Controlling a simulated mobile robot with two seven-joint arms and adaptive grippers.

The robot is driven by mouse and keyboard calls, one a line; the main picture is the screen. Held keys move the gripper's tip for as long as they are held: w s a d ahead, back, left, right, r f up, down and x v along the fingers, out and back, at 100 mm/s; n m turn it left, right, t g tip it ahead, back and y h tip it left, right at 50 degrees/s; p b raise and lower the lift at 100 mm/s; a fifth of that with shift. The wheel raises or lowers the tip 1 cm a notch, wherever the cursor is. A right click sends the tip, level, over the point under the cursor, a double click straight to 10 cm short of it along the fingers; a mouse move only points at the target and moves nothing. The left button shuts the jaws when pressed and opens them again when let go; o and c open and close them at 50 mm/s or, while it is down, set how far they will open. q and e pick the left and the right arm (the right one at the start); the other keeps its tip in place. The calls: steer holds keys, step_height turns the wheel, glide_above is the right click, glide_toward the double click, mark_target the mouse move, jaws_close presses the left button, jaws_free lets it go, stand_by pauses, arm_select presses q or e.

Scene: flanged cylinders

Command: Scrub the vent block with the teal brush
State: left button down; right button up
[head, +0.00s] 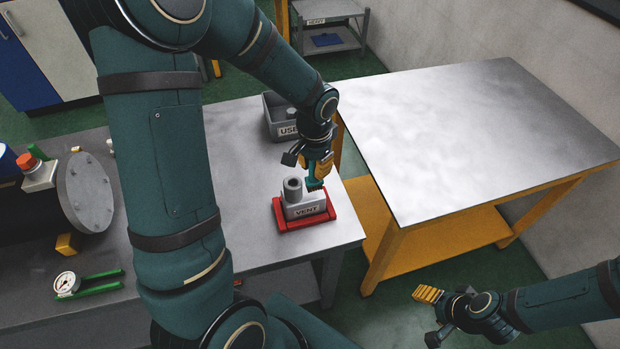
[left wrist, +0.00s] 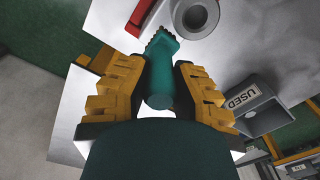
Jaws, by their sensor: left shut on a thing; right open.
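The vent block (head: 306,205) is a grey block with an upright hollow cylinder and a "VENT" label. It sits on a red base (head: 281,221) near the right edge of the grey table. My left gripper (head: 319,172) is shut on the teal brush (head: 312,183), just above and behind the block's right part. In the left wrist view the brush (left wrist: 160,75) lies between the yellow fingers (left wrist: 159,88), its dark bristles pointing toward the red base; whether they touch the block is unclear. My right gripper (head: 428,294) is open and empty over the floor at lower right.
A grey bin labelled "USED" (head: 284,129) stands behind the block and holds a grey part. The metal-topped table (head: 480,130) at right is bare.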

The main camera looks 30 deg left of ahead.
arm_select(q)
steer(key=shift+r+p, duration=1.45)
steer(key=shift+r, duration=0.85)
steer(key=shift+f, duration=0.1)
